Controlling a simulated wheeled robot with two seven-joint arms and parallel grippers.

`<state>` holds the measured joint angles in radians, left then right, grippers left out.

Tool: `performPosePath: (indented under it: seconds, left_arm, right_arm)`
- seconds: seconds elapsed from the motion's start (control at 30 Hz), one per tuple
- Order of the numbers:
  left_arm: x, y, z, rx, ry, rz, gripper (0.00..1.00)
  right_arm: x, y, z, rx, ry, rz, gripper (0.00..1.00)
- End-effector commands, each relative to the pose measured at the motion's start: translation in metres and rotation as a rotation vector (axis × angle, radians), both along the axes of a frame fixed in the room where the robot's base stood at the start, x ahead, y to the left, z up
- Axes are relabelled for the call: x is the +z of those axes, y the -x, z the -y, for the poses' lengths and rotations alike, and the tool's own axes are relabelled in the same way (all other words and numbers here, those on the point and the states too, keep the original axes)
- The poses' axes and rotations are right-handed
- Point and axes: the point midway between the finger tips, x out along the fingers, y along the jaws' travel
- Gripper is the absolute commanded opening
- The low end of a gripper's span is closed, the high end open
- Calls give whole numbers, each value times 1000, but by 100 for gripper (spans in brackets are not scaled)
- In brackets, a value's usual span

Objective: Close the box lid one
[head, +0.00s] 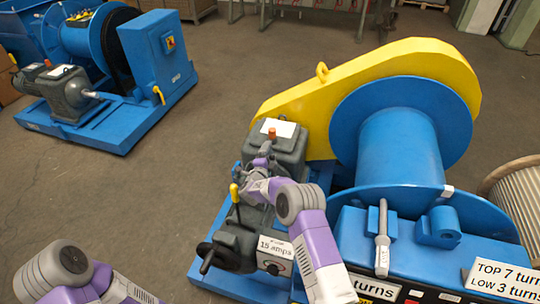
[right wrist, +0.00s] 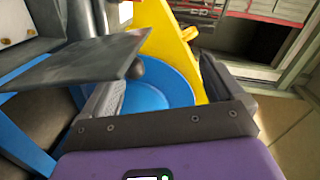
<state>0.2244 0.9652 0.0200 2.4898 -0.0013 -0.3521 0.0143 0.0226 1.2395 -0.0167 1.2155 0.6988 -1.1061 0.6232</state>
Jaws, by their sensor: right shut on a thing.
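A flat grey plate, which looks like the box lid (right wrist: 75,65), shows tilted at the left of the right wrist view. A dark rounded knob (right wrist: 136,69) shows by its edge. My right gripper (head: 262,158) is at the grey gear housing (head: 290,148) in the head view. In the right wrist view its fingers (right wrist: 165,95) stand apart, with the lid's edge across the left finger. It is shut on the lid, though the contact itself is hard to see. In the head view, my arm partly hides the spot. My left gripper is out of view; only its arm shows at bottom left.
A yellow guard (head: 375,85) and blue drum (head: 400,145) stand right of the housing. A second blue machine (head: 150,55) stands at upper left. The floor between is clear.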

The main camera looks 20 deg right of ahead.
Motion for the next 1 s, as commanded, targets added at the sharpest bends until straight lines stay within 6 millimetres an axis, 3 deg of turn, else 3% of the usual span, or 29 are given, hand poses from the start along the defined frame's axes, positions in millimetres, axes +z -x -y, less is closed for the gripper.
performPosePath:
  seconds: [0.03, 0.07, 0.1, 1.0]
  left_arm:
    - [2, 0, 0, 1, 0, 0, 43]
    - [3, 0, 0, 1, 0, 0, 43]
    - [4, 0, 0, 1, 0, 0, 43]
    - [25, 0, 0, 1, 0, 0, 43]
  right_arm:
    - [20, -4, -4, 4, 10, 36, 68]
    - [20, -4, -5, 4, 10, 36, 65]
    - [20, -2, -6, 4, 11, 35, 52]
    - [10, 52, -41, 1, 7, 17, 52]
